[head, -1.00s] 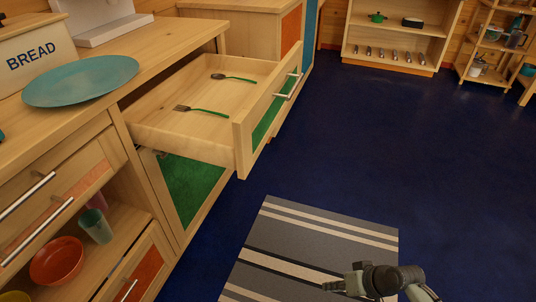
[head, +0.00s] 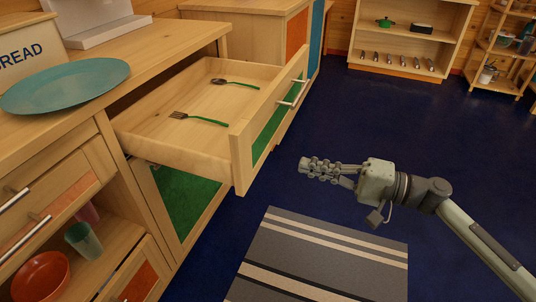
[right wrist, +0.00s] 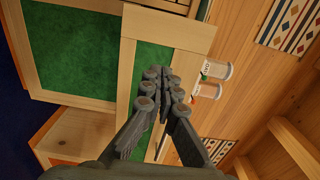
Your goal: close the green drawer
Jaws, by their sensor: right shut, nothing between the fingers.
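The green drawer (head: 264,137) is pulled well out of the wooden counter. Its front has a green panel and a silver bar handle (head: 292,93). A fork (head: 198,119) and a spoon (head: 233,83), both green-handled, lie inside it. My right gripper (head: 304,166) is shut and empty, out in front of the drawer front and apart from it, pointing towards it. In the right wrist view the closed fingers (right wrist: 160,75) show against green panels (right wrist: 75,62). My left gripper is not in view.
A teal plate (head: 65,86) and a bread box (head: 25,48) stand on the counter. Below the drawer is a green cupboard door (head: 185,200). Shelves (head: 410,40) stand at the back.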

